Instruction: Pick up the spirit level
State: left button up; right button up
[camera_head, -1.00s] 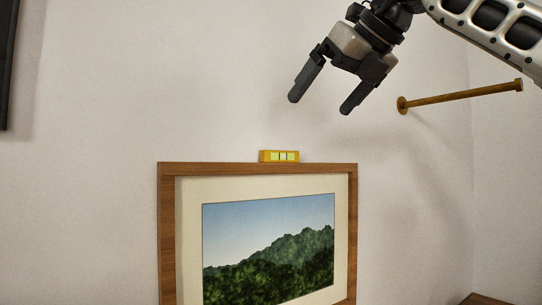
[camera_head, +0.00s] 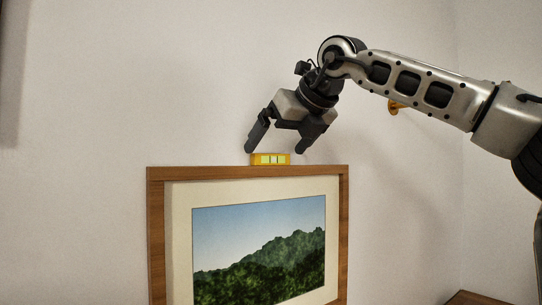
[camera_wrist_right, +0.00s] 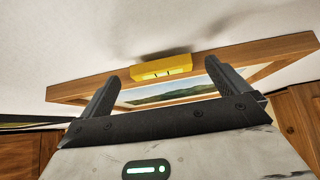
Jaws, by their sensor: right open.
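The spirit level (camera_head: 270,159) is a small yellow bar with pale green vials. It lies on the top edge of the wooden picture frame (camera_head: 157,230). In the right wrist view the spirit level (camera_wrist_right: 161,67) shows ahead, between and beyond the two fingertips. My right gripper (camera_head: 274,150) is open and empty, pointing down just above the spirit level, with one finger toward each end of it. In the right wrist view its fingers (camera_wrist_right: 165,85) stand apart. I cannot tell whether any finger touches the level. My left gripper is not in view.
The framed mountain picture (camera_head: 262,255) hangs on or stands at the pale wall (camera_head: 80,100). A brass wall peg (camera_head: 396,107) shows partly behind my right arm. A wooden surface (camera_head: 478,298) is at the bottom right.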

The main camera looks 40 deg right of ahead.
aim_at(271, 159)
jog(key=x, duration=0.2)
jog(key=shift+w+f, duration=0.15)
jog(key=shift+w, duration=0.15)
jog(key=c, duration=1.1)
